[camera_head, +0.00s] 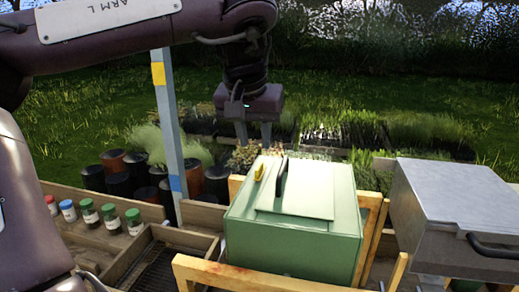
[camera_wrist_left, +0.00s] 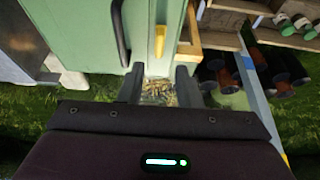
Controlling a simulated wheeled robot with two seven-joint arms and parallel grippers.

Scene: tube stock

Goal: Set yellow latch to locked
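The green box (camera_head: 310,238) has a lid panel with a small yellow latch (camera_head: 259,172) near its far left edge. A black handle (camera_head: 282,178) stands just right of the latch. In the left wrist view the yellow latch (camera_wrist_left: 159,40) lies in line with the gap between my fingers, with the black handle (camera_wrist_left: 122,35) to its left. My left gripper (camera_head: 254,142) points down beyond the far edge of the box, apart from the latch. Its fingers (camera_wrist_left: 159,85) are spread with nothing between them. My right gripper is out of view.
A wooden frame (camera_head: 230,276) surrounds the green box. A grey metal box (camera_head: 455,205) stands at the right. A blue-grey post (camera_head: 169,140) rises left of my gripper. Several capped jars (camera_head: 89,211) and dark pots (camera_head: 118,186) stand at the left.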

